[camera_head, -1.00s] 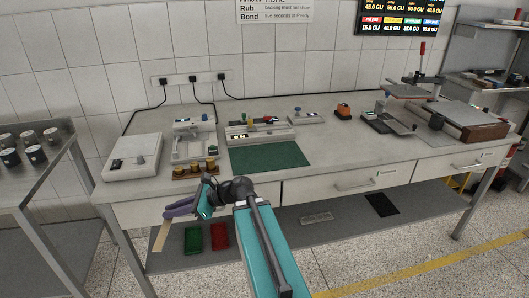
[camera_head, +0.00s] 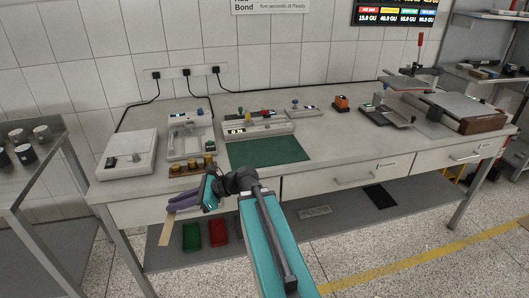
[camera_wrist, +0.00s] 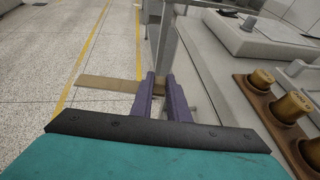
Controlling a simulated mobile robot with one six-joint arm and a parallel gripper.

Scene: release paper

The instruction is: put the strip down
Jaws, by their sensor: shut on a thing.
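A tan strip (camera_head: 167,229) hangs from the purple fingers of my gripper (camera_head: 174,204), in front of the bench's left end. In the wrist view the strip (camera_wrist: 108,84) sticks out to the left of the fingertips (camera_wrist: 160,82), clear of any surface. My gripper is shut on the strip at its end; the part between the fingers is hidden.
The bench (camera_head: 340,148) carries a green mat (camera_head: 265,151), several devices and a wooden block with brass weights (camera_head: 192,167). A green tray (camera_head: 192,236) and a red tray (camera_head: 218,232) are on the lower shelf. A side table (camera_head: 40,165) with cups stands left.

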